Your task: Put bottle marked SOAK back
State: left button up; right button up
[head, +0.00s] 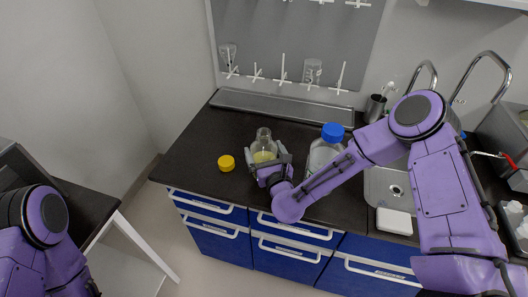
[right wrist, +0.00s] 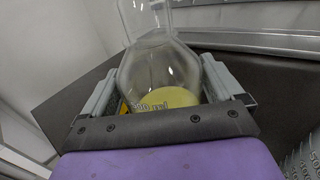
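A clear glass flask (head: 264,147) with yellow liquid stands upright on the dark counter. It also shows in the right wrist view (right wrist: 158,75), with "500 ml" print on it. My right gripper (head: 267,158) has its fingers on both sides of the flask's body, very close to the glass; I cannot tell whether they press on it. A clear bottle with a blue cap (head: 332,133) stands just right of the gripper, partly behind my right arm. No SOAK marking is legible on either vessel. My left gripper is out of view.
A yellow cap (head: 226,163) lies on the counter left of the flask. Behind is a grey drying rack (head: 290,45) with pegs, glassware and a drip tray (head: 280,107). A sink (head: 378,187) is at the right.

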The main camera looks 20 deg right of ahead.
jog(key=shift+o, duration=0.3)
jog(key=shift+a+r, duration=0.1)
jog(key=s+b, duration=0.4)
jog(key=s, duration=0.8)
